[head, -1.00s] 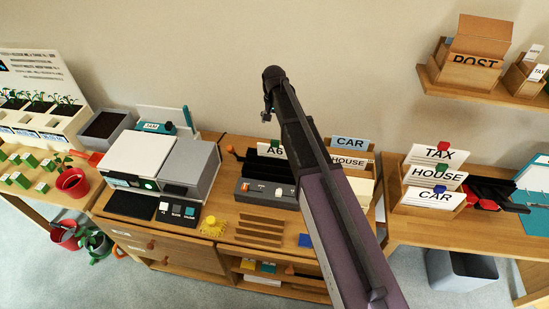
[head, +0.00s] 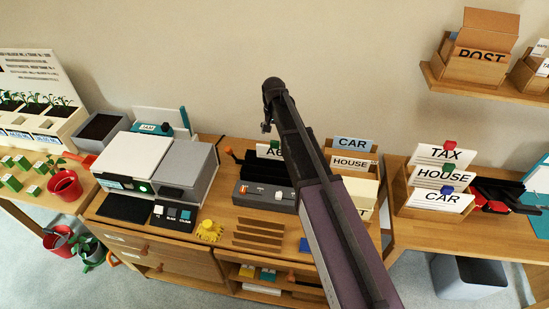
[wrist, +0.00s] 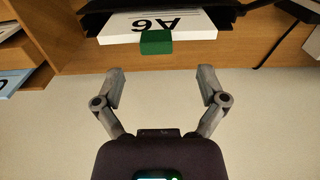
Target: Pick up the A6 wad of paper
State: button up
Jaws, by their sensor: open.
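The A6 wad of paper (wrist: 125,32) is white with a large black "A6" print, upside down in the wrist view. A green clip (wrist: 156,42) sits on its near edge. The wad lies in a dark holder (wrist: 92,20) near the wooden surface. My gripper (wrist: 161,80) is open and empty, its two fingers spread to either side of the clip's line, apart from the wad. My gripper (head: 267,118) looks small there, above that sheet.
A wooden sorter with CAR (head: 352,144) and HOUSE (head: 350,162) cards stands right of my arm. Another with TAX, HOUSE and CAR stacks (head: 443,176) stands farther right. A white-grey printer (head: 135,158) is left. A POST box (head: 478,65) is on the wall shelf.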

aim_at(275, 141)
jog(key=shift+f, duration=0.15)
jog(key=shift+d+f+b, duration=0.2)
jog(key=shift+f+b, duration=2.25)
jog(key=shift+b, duration=0.15)
grip_shut()
